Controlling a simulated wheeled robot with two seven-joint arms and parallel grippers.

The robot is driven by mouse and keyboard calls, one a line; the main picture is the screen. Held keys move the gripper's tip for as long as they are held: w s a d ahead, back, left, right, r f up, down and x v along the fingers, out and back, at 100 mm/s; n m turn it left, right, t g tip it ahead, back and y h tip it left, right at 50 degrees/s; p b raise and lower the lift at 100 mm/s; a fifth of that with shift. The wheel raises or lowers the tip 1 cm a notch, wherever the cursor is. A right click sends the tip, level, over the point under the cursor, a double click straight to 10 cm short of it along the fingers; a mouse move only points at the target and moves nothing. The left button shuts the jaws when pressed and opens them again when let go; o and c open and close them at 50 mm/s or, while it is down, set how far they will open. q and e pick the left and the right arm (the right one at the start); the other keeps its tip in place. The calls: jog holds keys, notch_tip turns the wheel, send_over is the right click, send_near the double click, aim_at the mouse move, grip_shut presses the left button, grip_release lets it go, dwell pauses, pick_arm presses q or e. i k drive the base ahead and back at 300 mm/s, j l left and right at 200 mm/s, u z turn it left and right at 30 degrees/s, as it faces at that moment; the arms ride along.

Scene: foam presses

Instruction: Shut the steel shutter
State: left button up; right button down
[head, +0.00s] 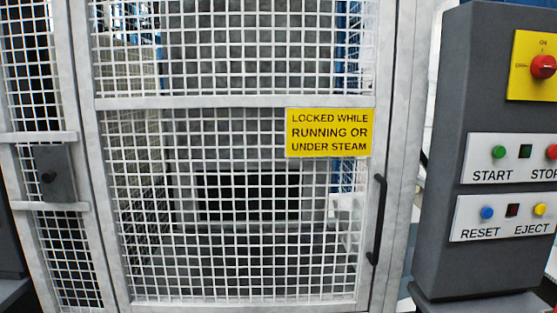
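A steel mesh shutter (240,101) with a pale grey frame fills the middle of the head view. A yellow sign (330,132) on it reads "LOCKED WHILE RUNNING OR UNDER STEAM". A dark vertical handle (377,220) is on its right side. The shutter appears to stand in line with the frame post (402,150) to its right; I cannot tell whether it is latched. Behind the mesh is a dark rectangular opening (248,196). Neither of my grippers shows in this view.
A dark grey control pillar (440,120) stands at the right, with a red rotary switch (543,66) on yellow, START and STOP buttons, and RESET and EJECT buttons. At the left, a narrower mesh panel (70,240) carries a grey box (54,173) with a dark knob.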

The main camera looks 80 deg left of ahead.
aim_at(53, 161)
jog(key=u, duration=3.95)
